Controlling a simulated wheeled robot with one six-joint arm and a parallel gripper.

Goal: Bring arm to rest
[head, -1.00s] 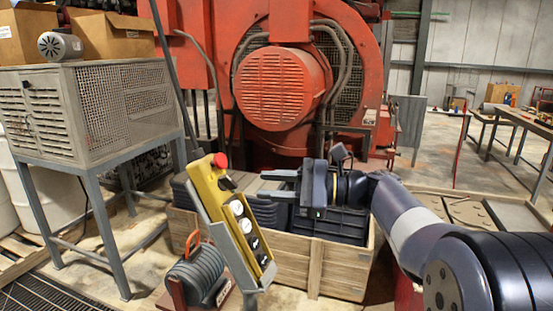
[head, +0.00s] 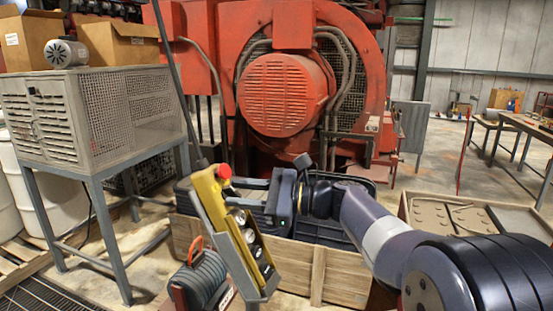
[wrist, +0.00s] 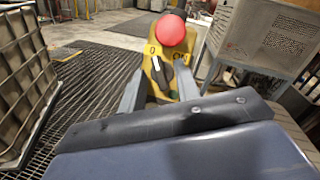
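My gripper (head: 248,194) is level with the upper part of a yellow control pendant (head: 210,197), just right of it, with its fingers pointing left. In the wrist view the two grey fingers of my gripper (wrist: 160,88) stand apart, so it is open. The yellow pendant (wrist: 157,82) shows between and beyond them, with a red button (wrist: 170,31) and a black rotary knob on its face. I cannot tell whether a finger touches the pendant. The pendant is tilted in a grey holder on a post, and its lower buttons show in the head view.
A wooden crate (head: 290,262) with dark trays lies below my arm. A grey cabinet on legs (head: 50,125) stands left, with cardboard boxes on top. A red machine (head: 285,95) fills the back. A coil with an orange handle (head: 197,280) sits in front.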

